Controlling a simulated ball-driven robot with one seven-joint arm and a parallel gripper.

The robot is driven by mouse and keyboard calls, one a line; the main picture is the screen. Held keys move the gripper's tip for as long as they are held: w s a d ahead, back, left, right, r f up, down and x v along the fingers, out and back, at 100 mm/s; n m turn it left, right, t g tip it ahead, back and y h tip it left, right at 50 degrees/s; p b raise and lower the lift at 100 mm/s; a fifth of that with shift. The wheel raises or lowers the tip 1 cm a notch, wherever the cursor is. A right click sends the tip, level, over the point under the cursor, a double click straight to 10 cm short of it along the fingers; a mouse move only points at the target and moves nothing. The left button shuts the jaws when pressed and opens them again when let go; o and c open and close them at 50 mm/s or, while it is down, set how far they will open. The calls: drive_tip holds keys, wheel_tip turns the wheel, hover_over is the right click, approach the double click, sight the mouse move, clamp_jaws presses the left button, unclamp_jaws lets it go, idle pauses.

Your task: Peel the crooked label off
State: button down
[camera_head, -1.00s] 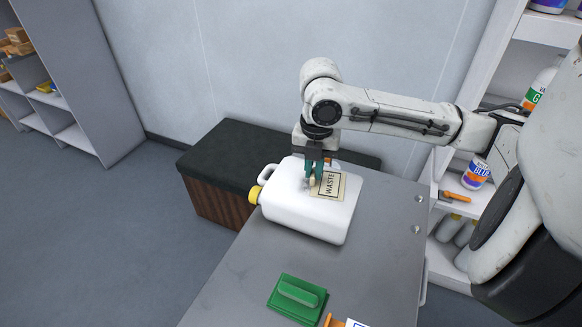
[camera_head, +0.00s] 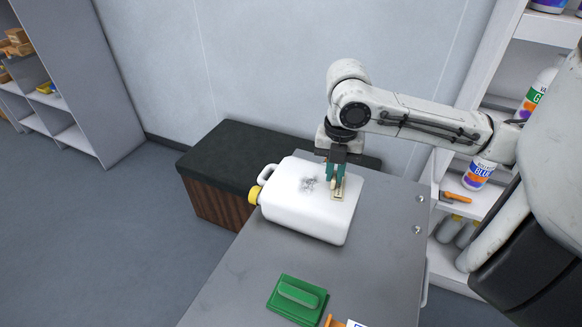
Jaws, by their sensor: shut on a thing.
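A white jug (camera_head: 290,215) with a yellow cap (camera_head: 254,195) lies on its side on the grey bench top (camera_head: 240,265). A grey smudged patch (camera_head: 309,184) shows on its upper face. My gripper (camera_head: 337,186) is over the right part of the jug, pointing down. It is shut on the tan label (camera_head: 338,195), which shows as a narrow strip between and below the fingers. The printed face of the label cannot be read now. I cannot tell whether the label's lower end touches the jug.
A green block-like tool (camera_head: 298,296) lies near the front of the bench, with an orange item (camera_head: 333,321) beside it. A dark-topped bench (camera_head: 235,150) stands behind. White shelves with bottles (camera_head: 478,172) stand at the right. The bench top left of the tool is clear.

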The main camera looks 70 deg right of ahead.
drive_tip(key=shift+s+d+b, duration=0.2)
drive_tip(key=shift+s+b, duration=0.1)
drive_tip(key=shift+s, duration=1.1)
drive_tip(key=c, duration=1)
unclamp_jaws()
wheel_tip(320, 180, up, 7)
drive_tip(key=p, duration=0.5)
drive_tip(key=shift+p, duration=0.4)
